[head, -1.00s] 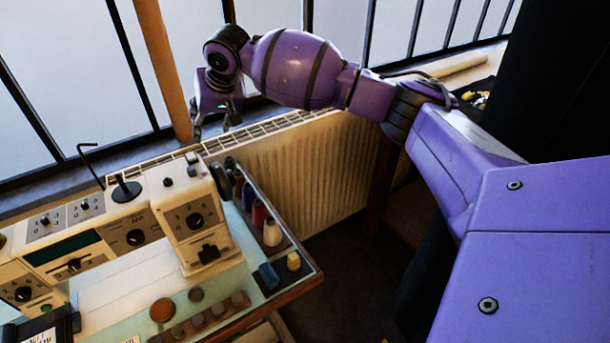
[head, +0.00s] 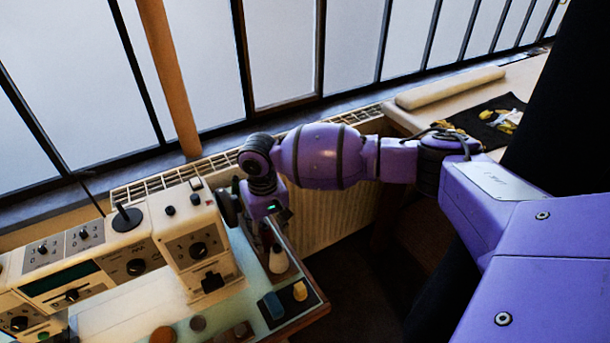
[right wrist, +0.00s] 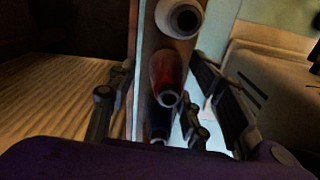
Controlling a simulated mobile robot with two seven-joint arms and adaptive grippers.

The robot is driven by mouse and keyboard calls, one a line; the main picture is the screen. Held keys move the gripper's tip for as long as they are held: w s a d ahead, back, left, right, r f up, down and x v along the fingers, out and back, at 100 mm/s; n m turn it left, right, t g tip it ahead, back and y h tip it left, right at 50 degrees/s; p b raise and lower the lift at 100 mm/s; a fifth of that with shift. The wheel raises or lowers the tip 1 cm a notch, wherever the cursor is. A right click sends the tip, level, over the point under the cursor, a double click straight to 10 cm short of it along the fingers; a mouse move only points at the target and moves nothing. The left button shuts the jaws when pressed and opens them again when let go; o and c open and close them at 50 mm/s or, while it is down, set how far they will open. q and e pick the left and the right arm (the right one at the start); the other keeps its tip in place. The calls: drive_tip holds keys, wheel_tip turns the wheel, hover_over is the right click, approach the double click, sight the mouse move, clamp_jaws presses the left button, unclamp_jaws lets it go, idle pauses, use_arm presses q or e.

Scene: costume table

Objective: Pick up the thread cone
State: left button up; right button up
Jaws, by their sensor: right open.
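Several thread cones stand in a row on the wooden-edged table's right side. In the head view the white cone (head: 277,262) shows just in front of my right gripper (head: 264,238), which hides most of the others. In the right wrist view the white cone (right wrist: 182,20) is at the top, the red cone (right wrist: 167,78) in the middle and a dark blue cone (right wrist: 157,128) below. My right gripper (right wrist: 163,66) is open, with its fingers on either side of the row, around the red cone. I cannot tell if it touches any cone. My left gripper is out of view.
A cream sewing machine (head: 135,250) stands close to the left of the cones. A blue block (head: 272,305) and a yellow spool (head: 300,290) lie near the table's front right corner. A radiator (head: 325,215) and windows are behind.

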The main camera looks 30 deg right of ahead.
sight(270, 236)
drive_tip(key=f, duration=0.3)
drive_tip(key=shift+w+f, duration=0.1)
drive_tip(key=shift+w, duration=0.15)
drive_tip(key=c, duration=1.1)
wheel_tip(270, 236, up, 10)
drive_tip(key=shift+r+p, duration=0.1)
drive_tip(key=shift+p, duration=0.25)
